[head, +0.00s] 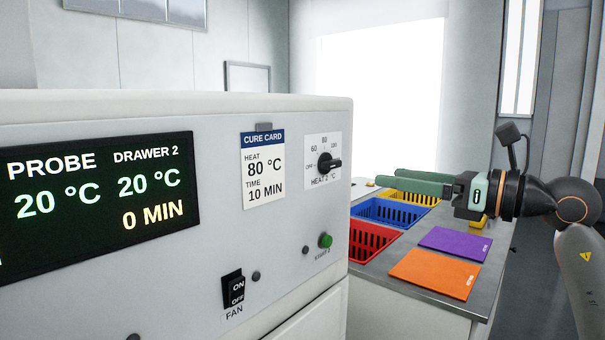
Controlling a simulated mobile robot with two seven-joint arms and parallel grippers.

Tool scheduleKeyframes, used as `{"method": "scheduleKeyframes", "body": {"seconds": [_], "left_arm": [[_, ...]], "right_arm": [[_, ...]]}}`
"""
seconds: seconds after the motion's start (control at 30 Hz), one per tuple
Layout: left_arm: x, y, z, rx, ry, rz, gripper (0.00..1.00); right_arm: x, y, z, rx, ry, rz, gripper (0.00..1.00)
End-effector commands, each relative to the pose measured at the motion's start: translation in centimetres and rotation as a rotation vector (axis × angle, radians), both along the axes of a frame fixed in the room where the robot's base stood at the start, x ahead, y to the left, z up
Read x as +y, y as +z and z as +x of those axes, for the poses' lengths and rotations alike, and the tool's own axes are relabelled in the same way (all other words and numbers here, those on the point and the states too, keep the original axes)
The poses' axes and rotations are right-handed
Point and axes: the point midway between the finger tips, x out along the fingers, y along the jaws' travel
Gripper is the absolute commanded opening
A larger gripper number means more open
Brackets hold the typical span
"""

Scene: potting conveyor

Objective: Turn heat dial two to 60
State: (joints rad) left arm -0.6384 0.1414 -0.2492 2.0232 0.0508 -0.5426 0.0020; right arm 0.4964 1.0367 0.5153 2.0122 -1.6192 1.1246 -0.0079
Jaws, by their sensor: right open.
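The heat dial two (328,164) is a black knob on a white plate marked HEAT 2, at the right end of the oven's front panel. Its scale reads OFF, 60, 80 and a higher mark too small to read surely. The knob's bar sticks out to the right; I cannot tell which mark it is set to. My right gripper (389,177) comes in from the right with its green fingers open and pointing left toward the panel. It is empty and apart from the dial, to its right. My left gripper is not in view.
The white panel carries a display (98,190), a cure card (263,168) reading 80 °C and 10 MIN, a green start button (325,240) and a fan switch (232,289). Colored baskets, including a blue one (362,216), and orange (435,274) and purple (455,243) mats lie right.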

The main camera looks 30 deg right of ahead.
Motion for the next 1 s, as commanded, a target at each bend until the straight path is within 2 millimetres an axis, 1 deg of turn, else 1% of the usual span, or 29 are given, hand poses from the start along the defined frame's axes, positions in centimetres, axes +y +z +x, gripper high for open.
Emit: {"method": "scheduleKeyframes", "body": {"seconds": [0.03, 0.1, 0.27, 0.37, 0.53, 0.7, 0.8, 0.9, 1.0], "left_arm": [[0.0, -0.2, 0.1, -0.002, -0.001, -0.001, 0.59], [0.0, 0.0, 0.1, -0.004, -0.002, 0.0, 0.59], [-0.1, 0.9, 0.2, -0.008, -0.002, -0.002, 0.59], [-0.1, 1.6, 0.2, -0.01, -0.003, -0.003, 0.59], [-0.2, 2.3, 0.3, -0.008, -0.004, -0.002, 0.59], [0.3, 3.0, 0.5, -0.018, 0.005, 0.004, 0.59], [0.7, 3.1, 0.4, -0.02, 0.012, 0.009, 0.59], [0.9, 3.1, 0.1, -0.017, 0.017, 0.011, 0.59], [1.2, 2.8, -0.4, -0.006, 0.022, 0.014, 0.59]], "right_arm": [[-0.5, 0.4, -0.3, -0.01, -0.025, -0.025, 0.82], [-0.8, 0.7, -0.4, -0.014, -0.042, -0.039, 0.82], [-0.4, 1.0, 0.7, -0.012, -0.044, -0.04, 0.82], [0.2, 1.0, 2.0, -0.011, -0.043, -0.041, 0.82], [1.4, 1.1, 4.9, -0.012, -0.041, -0.035, 0.82], [2.6, 1.1, 7.9, -0.013, -0.04, -0.034, 0.82], [3.2, 1.0, 9.3, -0.012, -0.04, -0.035, 0.82], [3.6, 0.8, 10.3, -0.012, -0.041, -0.035, 0.82], [3.8, 0.8, 10.9, -0.012, -0.043, -0.038, 0.82]]}}
